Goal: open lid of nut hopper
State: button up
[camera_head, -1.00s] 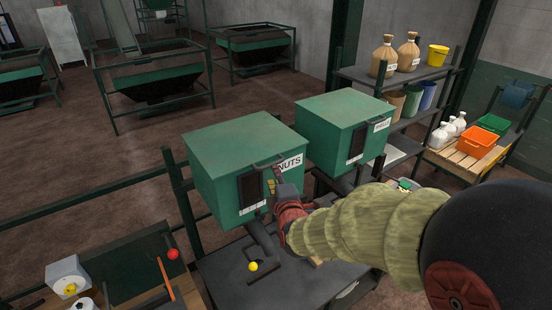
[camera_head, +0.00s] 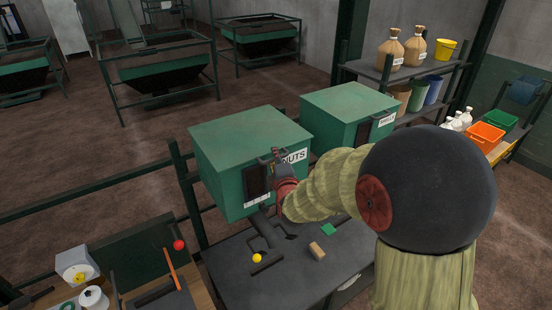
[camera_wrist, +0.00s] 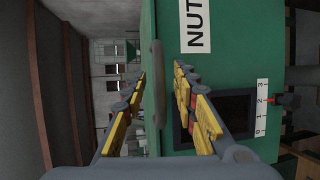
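The nut hopper (camera_head: 222,185) is a green box with a white NUTS label, left of a similar green hopper. Its flat lid (camera_head: 245,133) lies level and looks shut. A grey bar handle (camera_wrist: 156,95) is at the lid's front edge, and its near end shows in the head view (camera_head: 265,158). My gripper (camera_wrist: 158,74) is open, with one yellow-padded finger on each side of the handle and visible gaps to it. In the head view my gripper (camera_head: 279,165) is at the hopper's front, partly hiding the label and dark window.
A second green hopper (camera_head: 345,103) stands close on the right. Below is a dark worktable (camera_head: 235,285) with a yellow ball (camera_head: 257,258), a tan block (camera_head: 317,251) and a green piece (camera_head: 328,229). A dark rail frame (camera_head: 184,185) stands at the hopper's left.

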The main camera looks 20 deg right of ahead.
jog(key=shift+c, duration=1.2)
grip_shut()
